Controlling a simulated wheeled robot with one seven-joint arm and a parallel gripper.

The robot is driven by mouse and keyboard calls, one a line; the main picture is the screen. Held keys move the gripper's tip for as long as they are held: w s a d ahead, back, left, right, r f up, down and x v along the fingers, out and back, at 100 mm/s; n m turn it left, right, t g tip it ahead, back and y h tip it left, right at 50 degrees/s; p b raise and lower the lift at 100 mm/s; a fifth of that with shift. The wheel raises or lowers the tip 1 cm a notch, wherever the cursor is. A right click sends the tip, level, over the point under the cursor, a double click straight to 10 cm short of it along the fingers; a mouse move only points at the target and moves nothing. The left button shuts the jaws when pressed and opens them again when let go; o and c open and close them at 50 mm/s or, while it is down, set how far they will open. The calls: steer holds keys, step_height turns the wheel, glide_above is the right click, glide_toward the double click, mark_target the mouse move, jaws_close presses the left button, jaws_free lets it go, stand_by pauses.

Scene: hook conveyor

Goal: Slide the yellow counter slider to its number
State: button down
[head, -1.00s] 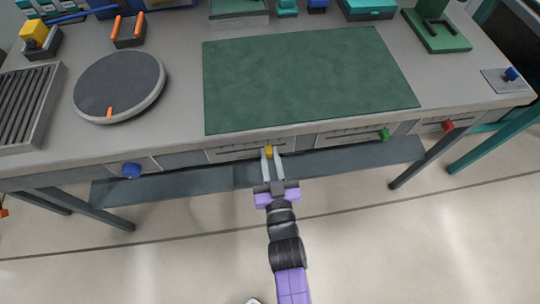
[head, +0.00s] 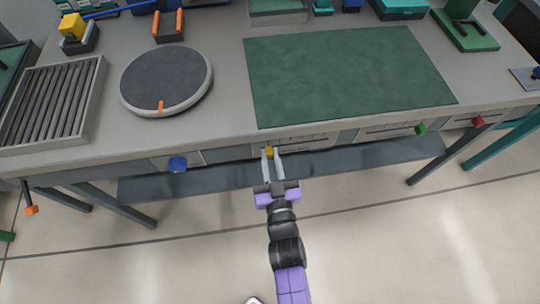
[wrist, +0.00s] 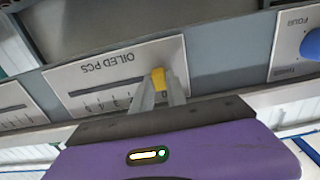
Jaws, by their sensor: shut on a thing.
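The yellow counter slider (head: 269,151) is on a pale panel on the table's front edge, near the panel's left end. In the wrist view the yellow slider (wrist: 158,78) sits at the right end of the dark slot, as that view is upside down. The panel (wrist: 110,66) reads "OILED PCS"; small numbers run along the slot, too small to read surely, with what looks like a 0 beside the fingers. My gripper (head: 272,156) is shut on the slider, its pale fingers on either side of it (wrist: 160,91). The fingers hide part of the scale.
A blue knob (head: 177,164) is on the front edge to the left. A green slider (head: 420,129) and a red knob (head: 478,121) are to the right. A dark shelf (head: 215,178) runs below the edge. The floor in front is clear.

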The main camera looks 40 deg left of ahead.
steer(key=shift+s+a, duration=0.15)
steer(key=shift+s, duration=0.1)
steer(key=c, duration=1.3)
jaws_free()
steer(key=v, duration=0.7)
steer(key=shift+s+d, duration=0.25)
